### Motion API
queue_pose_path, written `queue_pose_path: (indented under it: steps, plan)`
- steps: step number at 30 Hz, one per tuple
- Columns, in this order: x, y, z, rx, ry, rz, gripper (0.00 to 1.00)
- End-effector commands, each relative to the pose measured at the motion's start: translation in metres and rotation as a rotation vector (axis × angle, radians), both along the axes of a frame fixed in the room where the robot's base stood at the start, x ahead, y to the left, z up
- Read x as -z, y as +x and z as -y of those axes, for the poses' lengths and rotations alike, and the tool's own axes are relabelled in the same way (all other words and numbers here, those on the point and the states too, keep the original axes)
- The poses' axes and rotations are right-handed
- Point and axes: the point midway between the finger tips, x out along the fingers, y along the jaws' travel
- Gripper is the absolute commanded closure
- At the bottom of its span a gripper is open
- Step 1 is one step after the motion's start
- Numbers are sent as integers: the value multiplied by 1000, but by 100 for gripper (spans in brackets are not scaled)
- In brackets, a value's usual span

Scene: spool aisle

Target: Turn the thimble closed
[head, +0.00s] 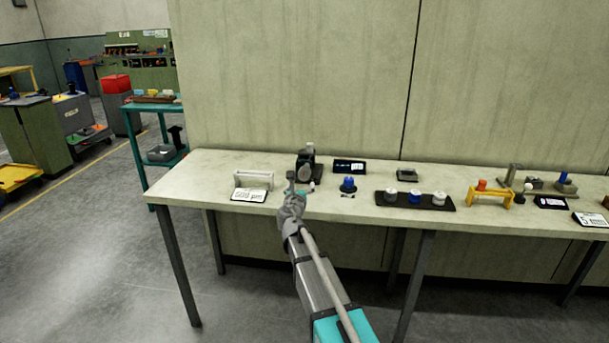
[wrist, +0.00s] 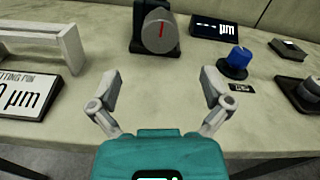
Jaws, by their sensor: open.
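The thimble (wrist: 160,32) is a grey round knob with a red line on its face, on a dark stand (wrist: 139,14). In the wrist view it sits at the top centre, ahead of my gripper (wrist: 160,88). The red line points nearly straight up. My gripper is open and empty, its two fingers spread wide, and it is apart from the thimble. In the head view my gripper (head: 301,187) is just in front of the thimble (head: 305,173) and partly covers the stand's lower part.
A dark display (wrist: 215,27) reading µm stands right of the thimble. A blue knob (wrist: 238,58) on a dark base is nearer, at the right. A white frame (wrist: 50,45) and a µm sign (wrist: 25,92) are at the left. The bench (wrist: 115,70) between is clear.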

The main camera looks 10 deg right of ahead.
Motion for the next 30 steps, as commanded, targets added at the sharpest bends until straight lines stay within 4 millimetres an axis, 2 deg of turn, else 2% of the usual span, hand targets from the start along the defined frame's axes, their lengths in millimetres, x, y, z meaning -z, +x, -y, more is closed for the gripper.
queue_pose_path:
  steps: [1,3,15,21,30]
  plan:
    - [0,11,3,1,0,0,1]
    - [0,22,6,0,0,0,1]
    - [0,74,23,-1,0,0,1]
    - [0,86,27,-2,0,0,1]
    - [0,88,27,-2,0,0,1]
